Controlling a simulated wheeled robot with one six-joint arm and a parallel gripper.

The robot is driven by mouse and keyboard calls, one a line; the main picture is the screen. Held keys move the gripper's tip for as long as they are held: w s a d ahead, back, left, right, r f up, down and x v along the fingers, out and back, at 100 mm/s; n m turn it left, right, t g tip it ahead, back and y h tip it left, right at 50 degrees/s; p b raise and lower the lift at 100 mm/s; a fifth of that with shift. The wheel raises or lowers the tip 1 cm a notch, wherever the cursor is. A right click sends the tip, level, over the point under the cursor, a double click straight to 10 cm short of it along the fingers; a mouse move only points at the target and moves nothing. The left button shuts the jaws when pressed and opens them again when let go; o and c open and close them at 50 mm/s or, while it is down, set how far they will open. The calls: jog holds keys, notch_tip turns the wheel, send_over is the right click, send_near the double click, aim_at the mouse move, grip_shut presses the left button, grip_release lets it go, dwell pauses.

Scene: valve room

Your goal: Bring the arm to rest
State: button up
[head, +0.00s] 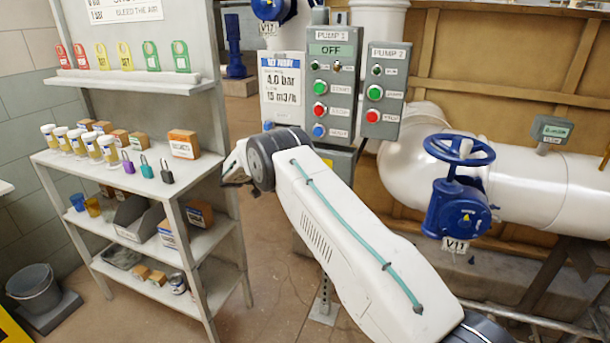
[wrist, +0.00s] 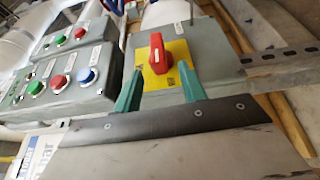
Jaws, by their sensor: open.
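My arm reaches up and left across the middle of the head view, its white forearm in front of the pump control stand. My gripper (wrist: 161,70) shows in the wrist view as two teal fingers set wide apart, with nothing held between them. Just past the fingertips is a red rotary handle (wrist: 158,54) on a yellow plate (wrist: 178,52), fixed to a grey box (wrist: 213,58). The handle appears in line with the gap; I cannot tell if a finger touches it. In the head view the fingers are hidden.
A shelf rack (head: 198,177) with padlocks, cups and boxes stands left of the arm. The pump 1 panel (head: 333,85) and pump 2 panel (head: 383,92) are behind it. A blue valve (head: 458,205) and white pipe (head: 545,185) are at right.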

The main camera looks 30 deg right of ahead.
jog(key=shift+w+a, duration=0.3)
jog(key=shift+a, duration=0.3)
jog(key=s+f+n+t+y, duration=0.1)
jog(key=s+f+n+y, duration=0.2)
jog(key=s+f+n, duration=0.2)
jog(key=s+a+r+n+t+y, duration=0.1)
jog(key=s+a+r+y, duration=0.3)
jog(key=s+r, duration=0.55)
jog(key=s+a+r+t+y, duration=0.1)
jog(key=s+a+r+y, duration=0.4)
jog(key=s, duration=0.7)
jog(key=s+a+r+t+y, duration=0.1)
jog(key=s+a+r+t, duration=0.1)
jog(key=s, duration=0.6)
jog(key=s+a+r+t+y, duration=0.1)
jog(key=s+r, duration=0.3)
jog(key=s, duration=0.4)
jog(key=s+a+r+t+y, duration=0.2)
jog(key=s+a+r+t, duration=0.1)
jog(key=s, duration=0.5)
jog(key=shift+s+t, duration=0.2)
jog(key=shift+t, duration=0.4)
